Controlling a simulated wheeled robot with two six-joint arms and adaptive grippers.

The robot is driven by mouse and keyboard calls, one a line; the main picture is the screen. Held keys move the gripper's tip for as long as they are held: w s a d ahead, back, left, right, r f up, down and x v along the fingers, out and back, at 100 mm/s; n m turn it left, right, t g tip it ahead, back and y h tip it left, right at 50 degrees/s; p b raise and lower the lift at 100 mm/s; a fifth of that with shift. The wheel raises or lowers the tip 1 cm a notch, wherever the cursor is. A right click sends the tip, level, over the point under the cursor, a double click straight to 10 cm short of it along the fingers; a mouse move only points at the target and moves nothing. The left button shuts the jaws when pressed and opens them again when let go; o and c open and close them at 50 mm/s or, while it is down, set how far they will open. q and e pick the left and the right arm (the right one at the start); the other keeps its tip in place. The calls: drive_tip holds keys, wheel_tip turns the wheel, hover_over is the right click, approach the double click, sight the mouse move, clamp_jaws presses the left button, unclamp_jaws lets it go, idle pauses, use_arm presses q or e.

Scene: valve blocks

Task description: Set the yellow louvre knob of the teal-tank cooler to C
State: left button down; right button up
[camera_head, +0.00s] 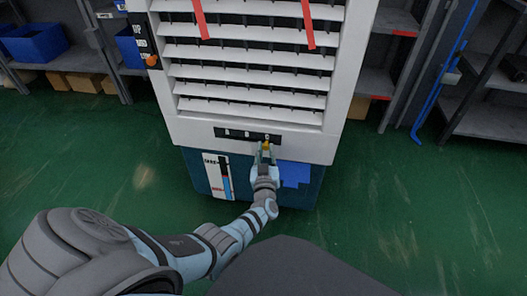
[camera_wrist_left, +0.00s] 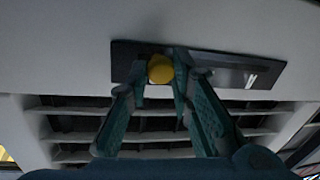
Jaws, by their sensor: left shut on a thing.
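The cooler (camera_head: 180,125) is a white louvred cabinet on a teal tank (camera_head: 301,198). A dark strip (camera_head: 240,133) on its lower front reads A, B, C from left to right. The yellow louvre knob (camera_head: 266,146) shows at the strip's right part, by the letter C. In the left wrist view the knob (camera_wrist_left: 160,69) is a round yellow head in front of the dark strip (camera_wrist_left: 245,74). My left gripper (camera_head: 265,152) is shut on the knob, one finger on each side. The fingers hide part of the strip. My right gripper is not in view.
An orange knob (camera_head: 151,60) sits on the cooler's upper left edge. Two red ribbons (camera_head: 308,25) hang over the louvres. A level gauge (camera_head: 226,180) and a blue patch (camera_head: 296,174) are on the tank. Shelves stand on both sides; the green floor (camera_head: 420,220) is clear.

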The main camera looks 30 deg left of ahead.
use_arm(q)
drive_tip(key=c, duration=1.4)
unclamp_jaws()
drive_tip(key=shift+w+d, duration=0.1)
drive_tip(key=shift+d, duration=0.2)
drive_tip(key=shift+a, duration=0.15)
drive_tip(key=shift+r, duration=0.3)
wheel_tip(320, 180, up, 9)
drive_tip(key=shift+r, duration=0.15)
